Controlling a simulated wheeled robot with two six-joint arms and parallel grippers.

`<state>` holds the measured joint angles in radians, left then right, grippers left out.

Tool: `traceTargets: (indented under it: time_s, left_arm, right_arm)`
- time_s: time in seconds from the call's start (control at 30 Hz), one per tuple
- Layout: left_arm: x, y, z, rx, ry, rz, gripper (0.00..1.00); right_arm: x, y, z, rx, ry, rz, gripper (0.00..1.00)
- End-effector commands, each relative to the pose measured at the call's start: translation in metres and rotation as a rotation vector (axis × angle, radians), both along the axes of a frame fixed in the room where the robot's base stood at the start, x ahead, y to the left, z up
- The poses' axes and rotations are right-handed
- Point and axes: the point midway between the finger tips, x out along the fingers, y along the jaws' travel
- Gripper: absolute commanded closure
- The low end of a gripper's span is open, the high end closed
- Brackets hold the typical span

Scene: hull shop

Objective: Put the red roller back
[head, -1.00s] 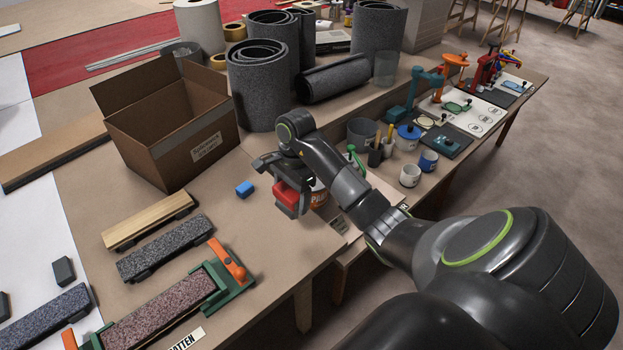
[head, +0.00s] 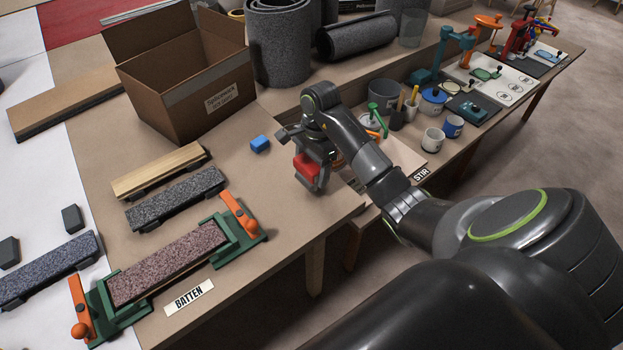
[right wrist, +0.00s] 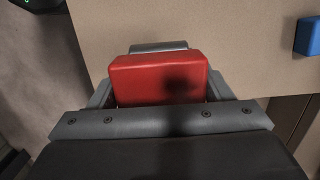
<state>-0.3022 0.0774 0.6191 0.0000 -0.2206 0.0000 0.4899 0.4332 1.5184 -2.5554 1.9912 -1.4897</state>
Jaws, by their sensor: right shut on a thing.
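My right gripper (head: 308,180) is shut on a red block (head: 305,167) with rounded edges. I cannot make out a round roller shape on it. In the right wrist view the red block (right wrist: 160,78) sits between the jaws, partly in shadow. The gripper hangs near the front edge of the brown bench (head: 285,205), right of a small blue block (head: 260,144). I cannot tell its exact height. No other red roller is clear in these views. My left gripper is not in view.
An open cardboard box (head: 205,100) stands behind. A green frame with orange clamps (head: 240,235) holds a speckled batten, beside a grey one (head: 178,198) and a wooden one (head: 158,170). Pots and cups (head: 433,140) stand right. The bench around the blue block is clear.

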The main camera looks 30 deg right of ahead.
Motion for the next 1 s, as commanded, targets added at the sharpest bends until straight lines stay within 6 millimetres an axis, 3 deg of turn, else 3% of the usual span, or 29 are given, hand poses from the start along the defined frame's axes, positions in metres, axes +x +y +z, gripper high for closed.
traceTargets:
  time_s: [0.03, 0.2, 1.0]
  left_arm:
    - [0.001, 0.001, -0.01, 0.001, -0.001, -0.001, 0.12]
    - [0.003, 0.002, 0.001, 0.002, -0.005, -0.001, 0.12]
    - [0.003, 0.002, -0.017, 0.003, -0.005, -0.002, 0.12]
  right_arm:
    - [0.0, 0.001, -0.013, 0.001, 0.0, 0.0, 0.68]
    - [0.0, 0.0, -0.029, 0.001, -0.001, 0.0, 0.68]
    - [-0.001, 0.0, -0.047, 0.0, 0.002, -0.002, 0.68]
